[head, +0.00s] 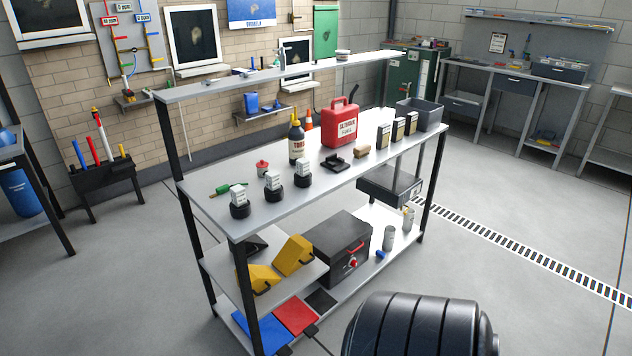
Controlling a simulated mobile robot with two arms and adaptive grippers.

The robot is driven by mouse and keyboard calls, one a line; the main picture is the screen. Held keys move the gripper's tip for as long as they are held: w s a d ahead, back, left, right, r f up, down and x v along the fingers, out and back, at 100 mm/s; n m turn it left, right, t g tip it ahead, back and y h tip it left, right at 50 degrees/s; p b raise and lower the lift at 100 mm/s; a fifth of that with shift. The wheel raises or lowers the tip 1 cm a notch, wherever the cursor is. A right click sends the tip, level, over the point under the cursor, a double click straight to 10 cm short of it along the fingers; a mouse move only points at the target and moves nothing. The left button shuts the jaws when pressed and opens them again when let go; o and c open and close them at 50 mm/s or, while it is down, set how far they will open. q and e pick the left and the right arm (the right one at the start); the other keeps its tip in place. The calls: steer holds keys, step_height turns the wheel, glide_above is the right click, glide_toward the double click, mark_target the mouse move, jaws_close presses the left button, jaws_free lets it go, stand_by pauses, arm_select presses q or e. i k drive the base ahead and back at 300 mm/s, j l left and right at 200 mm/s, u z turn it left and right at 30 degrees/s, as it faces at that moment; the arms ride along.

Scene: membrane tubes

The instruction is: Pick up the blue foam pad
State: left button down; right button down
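A flat blue pad (262,336) lies on the bottom shelf of the grey workbench, at its near left end. A black bench leg crosses in front of it. A flat red pad (297,317) lies right beside it, and a dark pad (320,300) lies beyond the red one. Neither of my grippers is in view.
The bench top (330,190) holds a red fuel can (340,124), a bottle and several small boxes. A large black ribbed shape fills the bottom right; I cannot tell what it is.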

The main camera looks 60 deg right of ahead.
mark_target(275, 338)
steer(key=z, duration=1.55)
